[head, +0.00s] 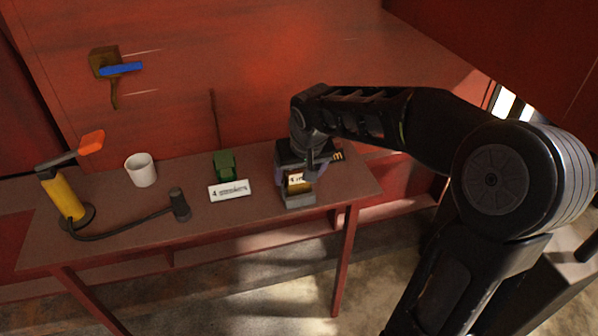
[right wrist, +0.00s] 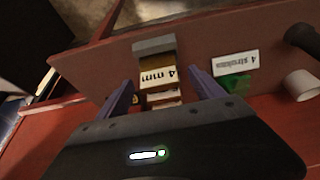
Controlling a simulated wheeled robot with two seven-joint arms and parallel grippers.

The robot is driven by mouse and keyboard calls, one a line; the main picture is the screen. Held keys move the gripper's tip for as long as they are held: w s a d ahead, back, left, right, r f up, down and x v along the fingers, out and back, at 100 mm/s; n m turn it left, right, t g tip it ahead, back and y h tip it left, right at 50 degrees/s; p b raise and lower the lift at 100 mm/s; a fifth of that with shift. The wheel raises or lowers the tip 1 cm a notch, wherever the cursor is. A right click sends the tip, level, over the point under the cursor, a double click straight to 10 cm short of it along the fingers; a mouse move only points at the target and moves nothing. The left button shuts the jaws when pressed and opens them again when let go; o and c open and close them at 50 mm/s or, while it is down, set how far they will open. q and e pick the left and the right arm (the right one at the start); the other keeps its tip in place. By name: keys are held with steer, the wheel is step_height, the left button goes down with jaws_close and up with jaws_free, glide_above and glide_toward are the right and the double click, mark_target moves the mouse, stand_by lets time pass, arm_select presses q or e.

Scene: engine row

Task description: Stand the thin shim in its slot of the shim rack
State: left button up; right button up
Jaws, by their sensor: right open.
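My right gripper (head: 298,172) is open and points down over the right part of the table. In the right wrist view its two purple fingers (right wrist: 161,82) stand apart on either side of a block with a white "4 mm" label (right wrist: 158,76). The block has a grey end (right wrist: 154,45) and brownish-gold faces; it also shows below the gripper in the head view (head: 299,199). I cannot tell whether the fingers touch it. I cannot tell the thin shim or the rack's slots apart here; the gripper hides part of this spot. My left gripper is not in view.
On the table (head: 128,222) stand a yellow hand pump (head: 63,197) with a black hose, a white mug (head: 141,170), a green object (head: 224,164) and a "4 strokes" card (head: 229,190). A dark piece with orange lettering (head: 337,156) lies right of my gripper.

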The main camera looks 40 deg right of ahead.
steer(key=v, duration=0.7)
steer(key=shift+r, duration=0.35)
steer(key=shift+s+a, duration=0.1)
steer(key=shift+s, duration=0.1)
stand_by(0.6)
